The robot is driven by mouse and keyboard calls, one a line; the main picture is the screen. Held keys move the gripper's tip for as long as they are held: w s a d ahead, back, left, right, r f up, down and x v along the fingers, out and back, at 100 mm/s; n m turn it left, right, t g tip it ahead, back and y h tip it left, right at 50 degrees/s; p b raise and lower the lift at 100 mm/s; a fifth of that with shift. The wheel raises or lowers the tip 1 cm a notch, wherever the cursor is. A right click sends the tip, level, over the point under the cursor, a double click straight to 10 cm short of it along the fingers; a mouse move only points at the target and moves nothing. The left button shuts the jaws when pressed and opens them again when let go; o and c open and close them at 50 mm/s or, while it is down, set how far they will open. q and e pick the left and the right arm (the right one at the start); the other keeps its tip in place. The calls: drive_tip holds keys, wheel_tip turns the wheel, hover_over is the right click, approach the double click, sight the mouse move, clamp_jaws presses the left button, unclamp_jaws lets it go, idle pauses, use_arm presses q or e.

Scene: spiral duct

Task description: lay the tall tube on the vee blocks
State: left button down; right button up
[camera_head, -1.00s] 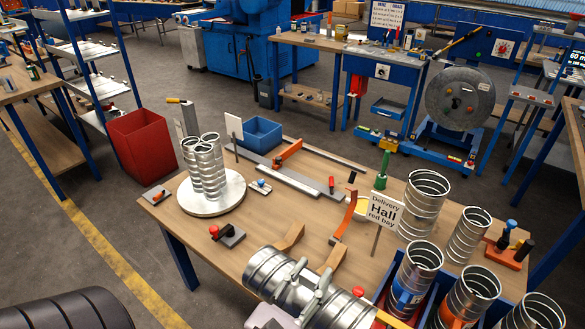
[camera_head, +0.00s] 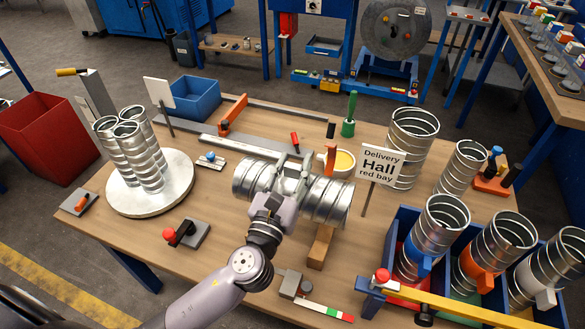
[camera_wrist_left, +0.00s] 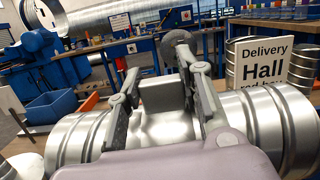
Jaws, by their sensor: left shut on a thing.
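My left gripper (camera_head: 289,180) is shut on a shiny ribbed metal tube (camera_head: 334,201), which it holds lying crosswise, near its middle. In the left wrist view the tube (camera_wrist_left: 262,118) runs across the bottom, with the gripper fingers (camera_wrist_left: 165,88) on either side of its middle band. A tan wooden vee block (camera_head: 321,245) shows below and in front of the tube's right part. The other block is hidden, likely behind the tube or my arm. I cannot tell whether the tube touches the blocks. My right gripper is out of view.
A delivery sign (camera_head: 381,166) stands close to the tube's right end. A yellow-filled bowl (camera_head: 342,162) and an orange upright piece (camera_head: 331,158) are just behind. Clustered tubes stand on a round plate (camera_head: 178,195) at left. A blue divided crate (camera_head: 398,219) holds tubes at right.

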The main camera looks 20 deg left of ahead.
sight(292, 181)
use_arm(q)
drive_tip(key=shift+a, duration=0.1)
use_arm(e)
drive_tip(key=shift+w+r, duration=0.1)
